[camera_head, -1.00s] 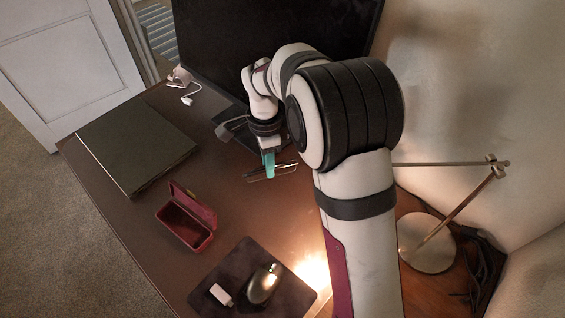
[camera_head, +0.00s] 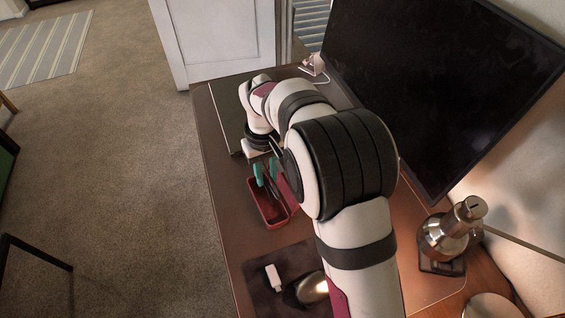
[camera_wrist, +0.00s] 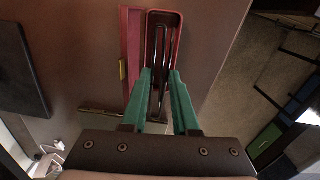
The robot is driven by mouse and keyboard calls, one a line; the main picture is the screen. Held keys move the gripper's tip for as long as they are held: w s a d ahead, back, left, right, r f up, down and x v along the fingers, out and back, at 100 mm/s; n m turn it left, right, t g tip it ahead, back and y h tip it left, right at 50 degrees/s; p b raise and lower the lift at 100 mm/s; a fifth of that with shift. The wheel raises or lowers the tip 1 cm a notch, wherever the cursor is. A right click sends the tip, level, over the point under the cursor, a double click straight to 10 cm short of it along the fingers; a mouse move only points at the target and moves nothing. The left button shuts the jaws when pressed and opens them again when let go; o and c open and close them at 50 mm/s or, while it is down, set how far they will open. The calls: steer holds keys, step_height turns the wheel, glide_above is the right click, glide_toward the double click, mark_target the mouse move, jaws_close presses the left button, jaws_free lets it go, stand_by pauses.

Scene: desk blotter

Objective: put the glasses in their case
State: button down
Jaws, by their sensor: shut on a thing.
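The red glasses case (camera_head: 267,213) stands open on the desk, its lid (camera_head: 287,188) raised on the right side. In the wrist view the open case (camera_wrist: 150,25) lies beyond my fingertips, with its lid to the left. My gripper (camera_head: 266,172) has green fingers and is over the case.
A dark laptop-like slab (camera_head: 228,112) lies behind the case. A dark mouse pad (camera_head: 262,293) with a white block (camera_head: 274,277) and a mouse (camera_head: 311,289) is in front. A monitor (camera_head: 440,80) and metal lamp (camera_head: 450,235) stand to the right. Carpet is at left.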

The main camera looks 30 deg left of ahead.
steer(key=shift+f, duration=3.45)
steer(key=c, duration=0.6)
jaws_free()
steer(key=shift+r, duration=0.1)
steer(key=shift+r, duration=2.95)
